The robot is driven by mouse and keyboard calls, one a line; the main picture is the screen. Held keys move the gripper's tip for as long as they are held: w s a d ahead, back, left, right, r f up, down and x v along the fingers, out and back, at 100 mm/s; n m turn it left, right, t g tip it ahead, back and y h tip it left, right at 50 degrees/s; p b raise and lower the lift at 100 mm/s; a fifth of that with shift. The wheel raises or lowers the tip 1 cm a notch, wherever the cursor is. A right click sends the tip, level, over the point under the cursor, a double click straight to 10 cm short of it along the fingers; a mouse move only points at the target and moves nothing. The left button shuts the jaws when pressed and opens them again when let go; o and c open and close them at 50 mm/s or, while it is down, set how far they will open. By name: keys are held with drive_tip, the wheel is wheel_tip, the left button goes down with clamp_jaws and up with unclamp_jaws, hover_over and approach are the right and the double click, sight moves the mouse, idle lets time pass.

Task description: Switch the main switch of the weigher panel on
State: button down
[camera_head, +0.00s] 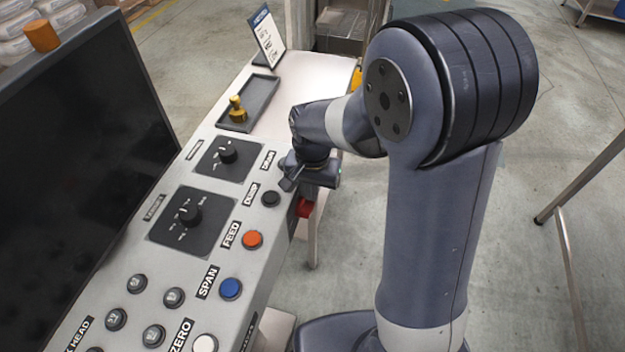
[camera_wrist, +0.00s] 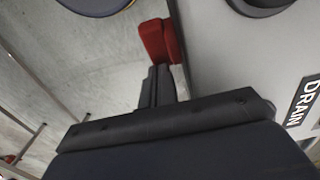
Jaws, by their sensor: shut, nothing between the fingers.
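The weigher panel (camera_head: 270,98) is a long grey sloping console with knobs, buttons and labels. A red block-like part (camera_head: 305,208) sits on its front side, near the DUMP and FEED labels; it looks like a switch, but no label on it is readable. In the wrist view this red part (camera_wrist: 160,40) shows two red faces, and its on or off position cannot be told. My gripper (camera_wrist: 158,72) is shut and empty, its fingertips right at the lower end of the red part. Whether they touch cannot be told. In the head view my gripper (camera_head: 300,180) is partly hidden by my wrist.
Two black rotary knobs (camera_head: 190,215) (camera_head: 228,152) stand on the panel top. Orange (camera_head: 253,239) and blue (camera_head: 231,288) buttons line the front edge. A dark tray (camera_head: 262,95) holds a yellow-brown piece (camera_head: 237,110). A large dark screen (camera_head: 75,140) stands behind.

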drive_tip(key=w+r+p, duration=0.1)
drive_tip(key=w+r, duration=0.1)
drive_tip(key=r, duration=0.4)
drive_tip(key=w+d+r, duration=0.1)
drive_tip(key=w+r, duration=0.1)
drive_tip(key=r, duration=0.5)
drive_tip(key=shift+w+d+p, duration=0.25)
drive_tip(key=shift+d+p, duration=0.05)
drive_tip(key=shift+p, duration=0.1)
